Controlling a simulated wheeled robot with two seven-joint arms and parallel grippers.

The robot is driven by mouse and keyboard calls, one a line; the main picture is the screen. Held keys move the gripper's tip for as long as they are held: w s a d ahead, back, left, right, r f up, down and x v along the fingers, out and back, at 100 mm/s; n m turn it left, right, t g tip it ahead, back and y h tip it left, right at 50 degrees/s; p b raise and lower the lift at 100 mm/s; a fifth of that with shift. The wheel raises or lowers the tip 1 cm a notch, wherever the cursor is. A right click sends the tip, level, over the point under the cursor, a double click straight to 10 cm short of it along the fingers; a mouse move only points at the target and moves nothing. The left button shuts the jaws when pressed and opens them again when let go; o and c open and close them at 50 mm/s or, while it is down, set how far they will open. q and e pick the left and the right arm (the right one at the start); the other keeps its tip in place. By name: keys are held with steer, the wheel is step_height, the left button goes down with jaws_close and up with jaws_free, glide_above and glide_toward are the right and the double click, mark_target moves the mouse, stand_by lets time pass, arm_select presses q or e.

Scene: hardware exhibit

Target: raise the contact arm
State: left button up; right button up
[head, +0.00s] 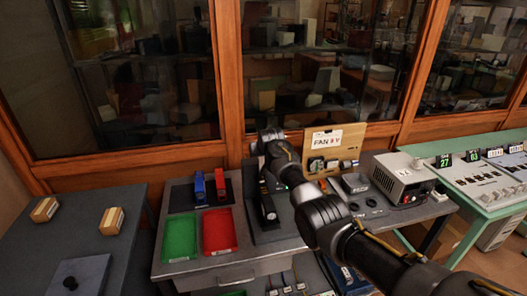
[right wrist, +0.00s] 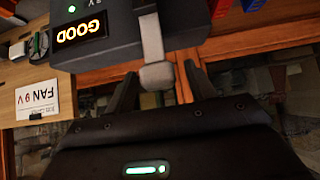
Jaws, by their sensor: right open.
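A dark tester (right wrist: 115,45) with a lit orange "GOOD" display (right wrist: 81,33) and a green light shows upside down in the right wrist view. Its pale grey contact arm (right wrist: 152,42) ends in a blocky tip (right wrist: 156,75). My right gripper (right wrist: 157,80) is open, with one finger on each side of that tip; I cannot tell whether they touch it. In the head view the dark tester (head: 268,207) stands on the grey bench, and my right arm hides the contact arm there. My left gripper is not in view.
A green tray (head: 180,238) and a red tray (head: 219,231) lie left of the tester, with blue and red blocks behind them. A "FAN 9 V" card (head: 327,139) on a wooden board and a grey power unit (head: 403,177) stand to the right. Glass cabinets rise behind.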

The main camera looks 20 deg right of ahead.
steer(key=b+v, duration=0.2)
steer(key=v, duration=0.8)
steer(key=shift+d+f, duration=0.1)
